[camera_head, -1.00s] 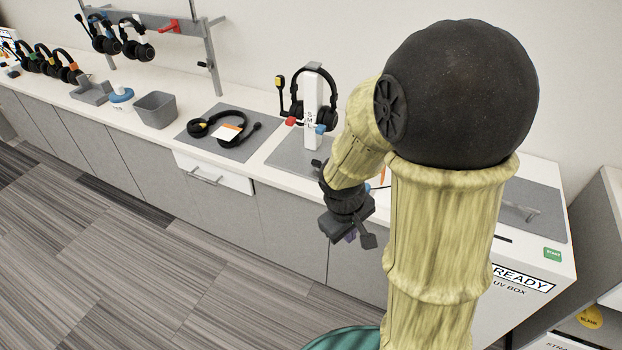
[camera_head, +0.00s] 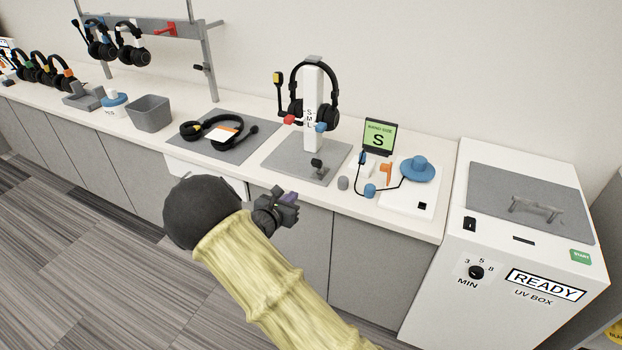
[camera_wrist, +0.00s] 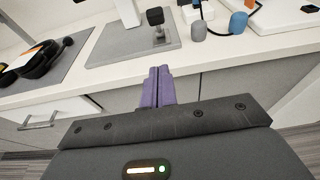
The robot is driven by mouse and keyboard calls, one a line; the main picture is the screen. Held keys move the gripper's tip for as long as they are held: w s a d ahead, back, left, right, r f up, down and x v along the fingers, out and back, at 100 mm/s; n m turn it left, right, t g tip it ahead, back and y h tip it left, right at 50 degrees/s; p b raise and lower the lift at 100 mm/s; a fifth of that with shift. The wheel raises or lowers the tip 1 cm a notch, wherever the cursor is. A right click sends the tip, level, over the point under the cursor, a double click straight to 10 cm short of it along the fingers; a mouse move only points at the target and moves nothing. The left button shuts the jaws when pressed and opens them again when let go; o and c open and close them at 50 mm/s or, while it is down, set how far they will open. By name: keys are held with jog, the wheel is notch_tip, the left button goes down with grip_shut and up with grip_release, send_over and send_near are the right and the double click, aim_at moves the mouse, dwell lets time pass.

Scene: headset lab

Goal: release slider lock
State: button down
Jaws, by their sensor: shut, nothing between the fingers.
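A headset (camera_head: 314,96) hangs on a white upright stand marked S, M, L on a grey base plate (camera_head: 286,158). A red piece (camera_head: 289,119) and a blue piece (camera_head: 320,127) sit at its lower sides. A small black lever or knob (camera_head: 317,166) stands on the front of the base plate, and it also shows in the wrist view (camera_wrist: 157,24). Which part is the slider lock, I cannot tell. My gripper (camera_head: 292,197) is shut and empty in front of the counter edge, below the stand. Its purple fingers (camera_wrist: 158,86) are together in the wrist view.
A display reading S (camera_head: 379,137) and a white board with a blue round piece (camera_head: 417,168) stand right of the stand. A grey knob (camera_head: 343,183) is near the plate. A headset lies on a mat (camera_head: 233,150) to the left. The UV box (camera_head: 534,240) is far right.

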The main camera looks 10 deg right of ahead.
send_near(316, 167)
notch_tip(316, 167, down, 4)
jog(key=w+d, duration=0.1)
jog(key=w, duration=0.1)
jog(key=w+d+r, duration=0.1)
jog(key=w+d+p, duration=0.1)
jog(key=shift+r, duration=0.25)
jog(key=shift+w+d+r, duration=0.15)
jog(key=shift+w+d, duration=0.15)
jog(key=shift+w, duration=0.05)
jog(key=shift+r+p, duration=0.2)
jog(key=shift+p, duration=0.25)
